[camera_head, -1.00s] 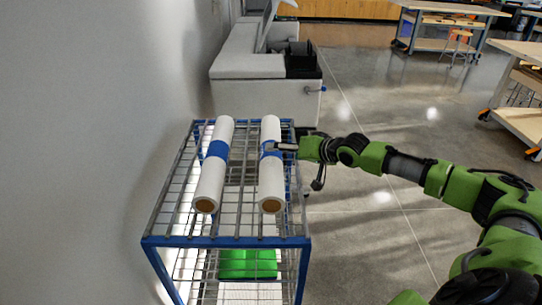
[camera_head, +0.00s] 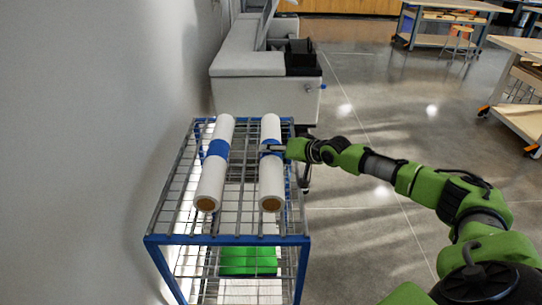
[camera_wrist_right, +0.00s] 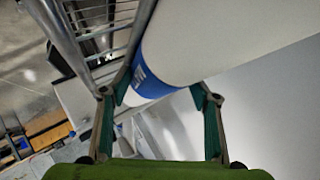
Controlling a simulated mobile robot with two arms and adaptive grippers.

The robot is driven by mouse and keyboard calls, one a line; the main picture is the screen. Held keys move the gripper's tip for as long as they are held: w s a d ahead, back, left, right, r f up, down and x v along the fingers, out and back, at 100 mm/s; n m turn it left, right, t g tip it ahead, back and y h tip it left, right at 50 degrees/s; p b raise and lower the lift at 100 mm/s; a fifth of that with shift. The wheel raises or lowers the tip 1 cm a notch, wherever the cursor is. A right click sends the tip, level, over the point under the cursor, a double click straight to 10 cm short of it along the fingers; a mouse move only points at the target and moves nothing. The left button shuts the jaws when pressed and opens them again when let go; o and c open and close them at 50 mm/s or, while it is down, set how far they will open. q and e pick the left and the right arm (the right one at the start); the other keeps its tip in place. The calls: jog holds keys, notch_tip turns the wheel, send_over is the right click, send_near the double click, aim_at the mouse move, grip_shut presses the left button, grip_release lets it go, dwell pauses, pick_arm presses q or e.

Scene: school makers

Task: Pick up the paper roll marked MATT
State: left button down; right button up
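Two white paper rolls with blue bands lie side by side on the wire rack, a left roll (camera_head: 212,180) and a right roll (camera_head: 271,182). The lettering on their bands is too small to read in the head view. My right gripper (camera_head: 272,149) is at the blue band of the right roll, coming from its right side. My left gripper is out of view.
The blue-framed wire rack (camera_head: 225,240) stands close to the wall, with a green item (camera_head: 248,262) on a lower shelf. A large grey machine (camera_head: 262,85) stands behind it.

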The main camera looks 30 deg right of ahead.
jog(key=c, duration=0.6)
jog(key=shift+o, duration=0.2)
jog(key=shift+w+r, duration=0.15)
jog(key=shift+d, duration=0.1)
jog(key=shift+r+b, duration=0.4)
jog(key=shift+r, duration=0.15)
grip_shut()
jog(key=w+d+r+b, duration=0.5)
jog(key=w+d+r, duration=0.1)
jog(key=d+r, duration=0.5)
jog(key=shift+d+r+b, duration=0.4)
jog(key=shift+d, duration=0.4)
